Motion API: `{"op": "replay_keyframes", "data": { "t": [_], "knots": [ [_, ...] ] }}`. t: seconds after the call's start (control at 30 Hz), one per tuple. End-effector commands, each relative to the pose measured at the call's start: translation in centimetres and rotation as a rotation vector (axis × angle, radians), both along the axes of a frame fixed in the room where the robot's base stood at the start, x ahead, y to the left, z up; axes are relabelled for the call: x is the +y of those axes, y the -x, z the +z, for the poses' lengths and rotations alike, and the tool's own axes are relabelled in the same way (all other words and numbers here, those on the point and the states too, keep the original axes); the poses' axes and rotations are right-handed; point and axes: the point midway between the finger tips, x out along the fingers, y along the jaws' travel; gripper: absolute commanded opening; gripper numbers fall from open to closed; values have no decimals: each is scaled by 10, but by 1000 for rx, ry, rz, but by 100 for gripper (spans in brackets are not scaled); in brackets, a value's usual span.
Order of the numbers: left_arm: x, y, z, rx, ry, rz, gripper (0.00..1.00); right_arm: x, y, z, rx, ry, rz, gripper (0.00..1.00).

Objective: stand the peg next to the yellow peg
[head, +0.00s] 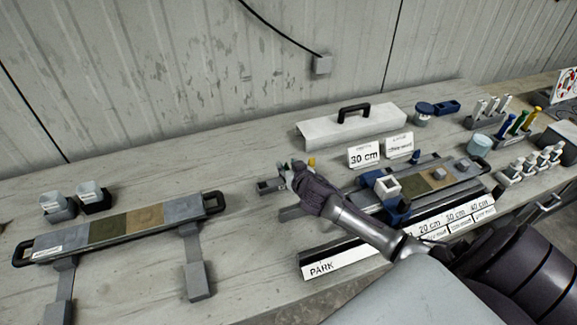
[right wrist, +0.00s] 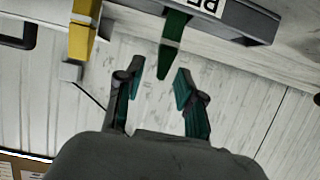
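My right gripper (head: 292,172) reaches over the middle of the bench in the head view. In the right wrist view my right gripper (right wrist: 160,75) is open, with its two fingertips apart. A green peg (right wrist: 173,42) stands in a dark grey rack (right wrist: 248,22), its narrow end between or just before the fingertips; contact cannot be told. A yellow peg (right wrist: 82,32) is left of it in the wrist view. In the head view a yellow top (head: 311,161) shows behind the gripper, and the rack (head: 268,186) is mostly hidden by it. My left gripper is not in view.
A long tray of coloured sections (head: 120,228) lies at left, with two cups (head: 93,193) behind it. A white box (head: 350,127) stands behind my gripper. Blue and white blocks (head: 385,187) and a sectioned tray (head: 440,180) are to the right. Another peg rack (head: 517,132) is at far right.

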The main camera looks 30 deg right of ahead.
Motion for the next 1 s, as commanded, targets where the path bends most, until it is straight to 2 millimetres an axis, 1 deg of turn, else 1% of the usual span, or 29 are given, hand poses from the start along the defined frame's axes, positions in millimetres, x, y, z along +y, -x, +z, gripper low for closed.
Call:
{"op": "replay_keyframes", "data": {
  "t": [0.23,0.33,0.47,0.7,0.8,0.9,1.0],
  "knots": [
    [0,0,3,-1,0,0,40,0,0,3,-1,1,0,37],
    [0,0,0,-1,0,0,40,2,7,4,0,0,1,37],
    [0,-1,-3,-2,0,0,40,7,27,11,1,-2,1,37],
    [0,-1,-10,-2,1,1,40,18,74,31,1,-2,1,37],
    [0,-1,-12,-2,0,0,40,21,90,38,0,0,1,37],
    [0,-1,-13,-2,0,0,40,24,100,43,0,-1,0,37],
    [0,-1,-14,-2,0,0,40,25,106,46,0,-1,0,37]
  ]
}}
